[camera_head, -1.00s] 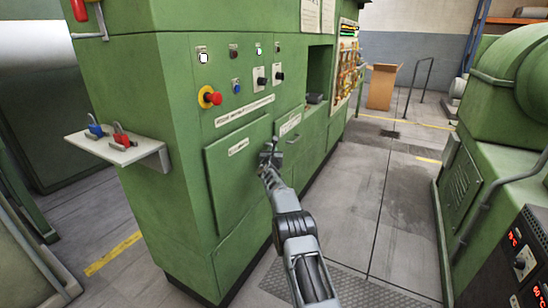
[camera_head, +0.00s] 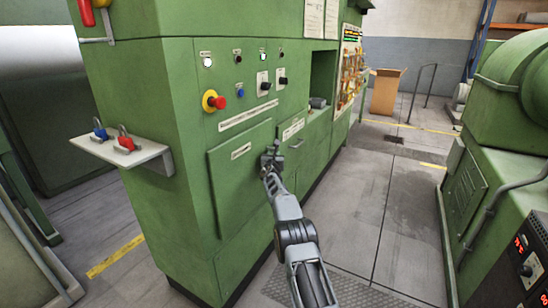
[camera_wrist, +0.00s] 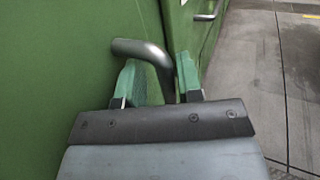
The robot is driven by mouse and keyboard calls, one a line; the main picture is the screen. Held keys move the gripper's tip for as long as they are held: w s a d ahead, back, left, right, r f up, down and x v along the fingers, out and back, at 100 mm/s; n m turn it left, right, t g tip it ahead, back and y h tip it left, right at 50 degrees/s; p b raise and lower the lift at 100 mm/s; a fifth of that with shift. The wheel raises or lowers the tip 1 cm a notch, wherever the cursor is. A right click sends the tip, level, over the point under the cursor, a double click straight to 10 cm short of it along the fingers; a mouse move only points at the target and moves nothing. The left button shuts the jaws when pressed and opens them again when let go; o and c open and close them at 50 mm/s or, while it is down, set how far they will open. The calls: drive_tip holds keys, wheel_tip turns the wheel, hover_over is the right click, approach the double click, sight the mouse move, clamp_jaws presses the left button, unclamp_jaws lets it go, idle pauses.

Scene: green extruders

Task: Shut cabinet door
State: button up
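The cabinet door (camera_head: 238,182) is a green panel low on the front of the green cabinet. It looks nearly flush with the front; I cannot tell if a small gap is left. My gripper (camera_head: 271,159) is at the door's right edge, by its handle. In the wrist view, the bent grey metal handle (camera_wrist: 142,50) comes off the green door face (camera_wrist: 60,70) and runs down between the two green fingertips of my gripper (camera_wrist: 163,78). The handle lies close to the right finger. Whether both fingers press on it is not clear.
A second green panel with a small handle (camera_head: 297,143) is just right of the door. A red stop button (camera_head: 217,102) is above. A shelf with padlocks (camera_head: 122,152) juts out left. Floor (camera_head: 375,215) is clear to the right, up to another green machine (camera_head: 500,175).

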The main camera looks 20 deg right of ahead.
idle(0.4)
drive_tip(key=shift+s+a+f+b, duration=0.1)
drive_tip(key=shift+f+b, duration=0.05)
drive_tip(key=shift+b, duration=0.35)
drive_tip(key=b+v, duration=0.4)
drive_tip(key=v, duration=0.9)
drive_tip(key=shift+s+b, duration=0.3)
drive_tip(key=shift+a, duration=0.1)
